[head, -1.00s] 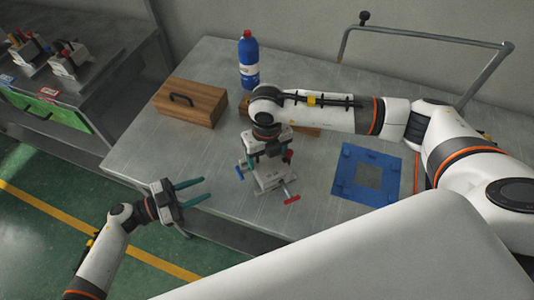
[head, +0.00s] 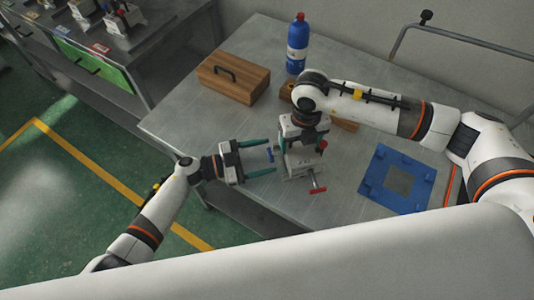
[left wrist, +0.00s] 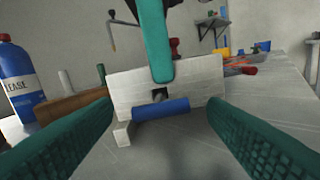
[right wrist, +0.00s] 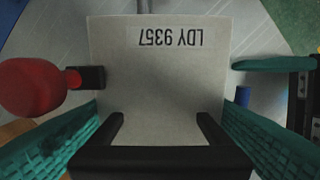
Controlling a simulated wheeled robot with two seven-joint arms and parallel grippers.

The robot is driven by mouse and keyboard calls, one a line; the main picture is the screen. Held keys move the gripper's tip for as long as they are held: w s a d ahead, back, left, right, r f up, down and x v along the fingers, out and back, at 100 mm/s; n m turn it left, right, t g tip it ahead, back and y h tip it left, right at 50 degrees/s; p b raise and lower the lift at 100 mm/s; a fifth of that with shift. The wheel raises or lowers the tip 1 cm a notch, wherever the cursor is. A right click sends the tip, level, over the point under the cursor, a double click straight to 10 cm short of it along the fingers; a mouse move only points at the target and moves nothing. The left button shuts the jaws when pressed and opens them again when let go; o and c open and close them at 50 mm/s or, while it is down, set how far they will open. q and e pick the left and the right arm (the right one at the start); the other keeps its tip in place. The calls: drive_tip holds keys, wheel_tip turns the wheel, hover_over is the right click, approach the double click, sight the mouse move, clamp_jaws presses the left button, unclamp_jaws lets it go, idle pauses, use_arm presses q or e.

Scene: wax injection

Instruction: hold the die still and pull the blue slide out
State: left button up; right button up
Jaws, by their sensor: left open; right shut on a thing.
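The die (head: 297,166) is a pale metal block on the table, marked "LDY 9357" on top in the right wrist view (right wrist: 150,75). My right gripper (head: 302,147) is shut on it from above; one of its teal fingers lies against the die's face in the left wrist view. The blue slide (head: 270,155) sticks out of the die's left side as a short blue bar, also seen in the left wrist view (left wrist: 161,109). My left gripper (head: 271,157) is open, its fingers spread on either side of the blue bar, apart from it.
A wooden box (head: 234,78), a blue bottle (head: 297,45) and a blue square frame (head: 397,180) stand around on the table (head: 200,130).

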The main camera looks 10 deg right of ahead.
use_arm(q)
drive_tip(key=shift+d, duration=0.75)
drive_tip(key=c, duration=1.3)
drive_tip(key=shift+a, duration=1.4)
drive_tip(key=shift+c, duration=0.2)
use_arm(e)
drive_tip(key=shift+w, duration=0.1)
use_arm(q)
drive_tip(key=o, duration=1.3)
drive_tip(key=shift+o, duration=0.2)
drive_tip(key=a, duration=1.2)
drive_tip(key=shift+s, duration=0.3)
drive_tip(key=shift+d, duration=0.1)
